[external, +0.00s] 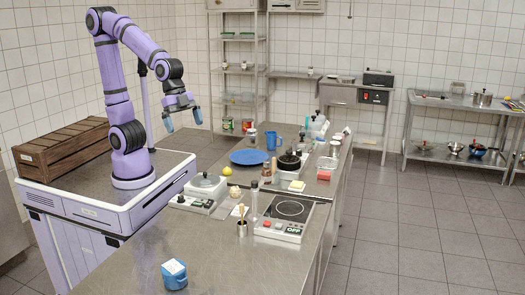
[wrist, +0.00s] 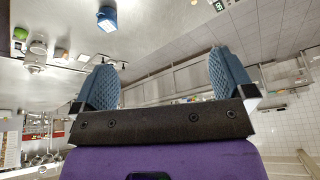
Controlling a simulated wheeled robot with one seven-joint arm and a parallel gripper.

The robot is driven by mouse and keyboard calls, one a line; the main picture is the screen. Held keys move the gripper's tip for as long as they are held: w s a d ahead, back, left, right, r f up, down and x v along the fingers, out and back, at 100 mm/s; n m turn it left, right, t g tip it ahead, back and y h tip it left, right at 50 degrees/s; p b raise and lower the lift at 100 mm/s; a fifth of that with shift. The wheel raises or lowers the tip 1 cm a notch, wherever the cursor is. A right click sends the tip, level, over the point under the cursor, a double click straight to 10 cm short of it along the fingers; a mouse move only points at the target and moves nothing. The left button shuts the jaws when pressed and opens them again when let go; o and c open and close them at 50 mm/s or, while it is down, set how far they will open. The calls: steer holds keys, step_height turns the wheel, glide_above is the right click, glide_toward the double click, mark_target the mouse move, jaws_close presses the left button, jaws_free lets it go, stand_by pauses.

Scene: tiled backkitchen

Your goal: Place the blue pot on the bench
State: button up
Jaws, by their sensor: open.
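My gripper (external: 183,119) hangs open and empty above the rear edge of my base, left of the long steel bench (external: 225,270). The wrist view shows its two blue fingers (wrist: 162,65) spread, with nothing between them. A small blue container with a whitish patch (external: 174,275) stands on the near end of the bench, well apart from my gripper; a blue object that looks like it is at the top of the wrist view (wrist: 106,19). A dark bluish pot (external: 477,150) sits on the lower shelf of the right-hand table. I cannot tell which one is the blue pot.
The bench holds a blue plate (external: 249,157), a blue jug (external: 271,140), a hotplate (external: 291,209), a lidded pot (external: 205,181) and several bottles. A wooden crate (external: 62,149) sits on my base. The bench's near end is mostly clear. The floor at right is free.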

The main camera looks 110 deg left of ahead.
steer(key=s+a+r+n+t+y, duration=0.1)
steer(key=s+a+n, duration=0.5)
steer(key=s+a, duration=0.6)
steer(key=s+r+y, duration=0.1)
steer(key=s+r, duration=0.1)
steer(key=s, duration=0.2)
steer(key=shift+r, duration=0.2)
